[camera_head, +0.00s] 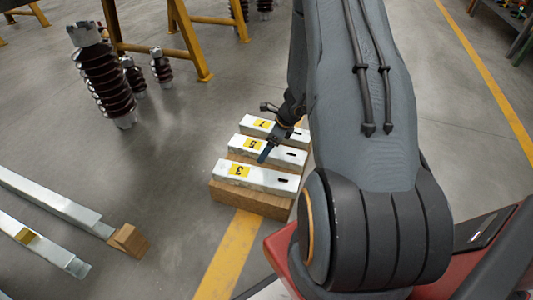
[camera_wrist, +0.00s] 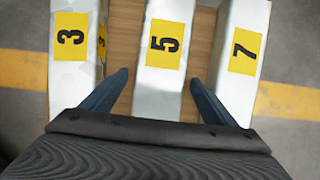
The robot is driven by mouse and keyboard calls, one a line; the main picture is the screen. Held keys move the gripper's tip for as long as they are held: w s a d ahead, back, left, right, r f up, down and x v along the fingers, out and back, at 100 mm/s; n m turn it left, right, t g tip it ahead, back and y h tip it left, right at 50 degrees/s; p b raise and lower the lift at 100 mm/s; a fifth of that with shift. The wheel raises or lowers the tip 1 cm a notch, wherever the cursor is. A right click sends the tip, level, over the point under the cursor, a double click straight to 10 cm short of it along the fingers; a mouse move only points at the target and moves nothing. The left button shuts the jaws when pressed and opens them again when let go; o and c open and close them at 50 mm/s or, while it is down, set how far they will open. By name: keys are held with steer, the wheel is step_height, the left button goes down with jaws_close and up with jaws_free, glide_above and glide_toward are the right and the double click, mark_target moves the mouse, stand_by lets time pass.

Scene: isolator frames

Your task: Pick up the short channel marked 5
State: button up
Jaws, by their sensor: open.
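The short channel marked 5 (camera_head: 246,151) is a pale metal bar with a yellow label, lying between two similar bars on a wooden block. In the wrist view the channel marked 5 (camera_wrist: 160,85) runs down the middle, its label near the top. My gripper (camera_wrist: 157,90) is open, with one blue finger on each side of this channel, over the gaps beside it. Whether the fingers touch it or how far down they reach, I cannot tell. In the head view my gripper (camera_head: 266,153) is at this channel, partly hiding it.
The channel marked 3 (camera_head: 257,178) and the channel marked 7 (camera_head: 275,128) lie on either side, with narrow gaps. The wooden block (camera_head: 246,200) rests on the floor. Long metal bars (camera_head: 50,201) lie at left. Brown ribbed insulators (camera_head: 105,82) stand farther back.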

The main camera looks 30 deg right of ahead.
steer(key=shift+w+a+f, duration=0.1)
steer(key=shift+w+f, duration=0.05)
steer(key=shift+f, duration=0.25)
jaws_close()
steer(key=shift+r, duration=0.1)
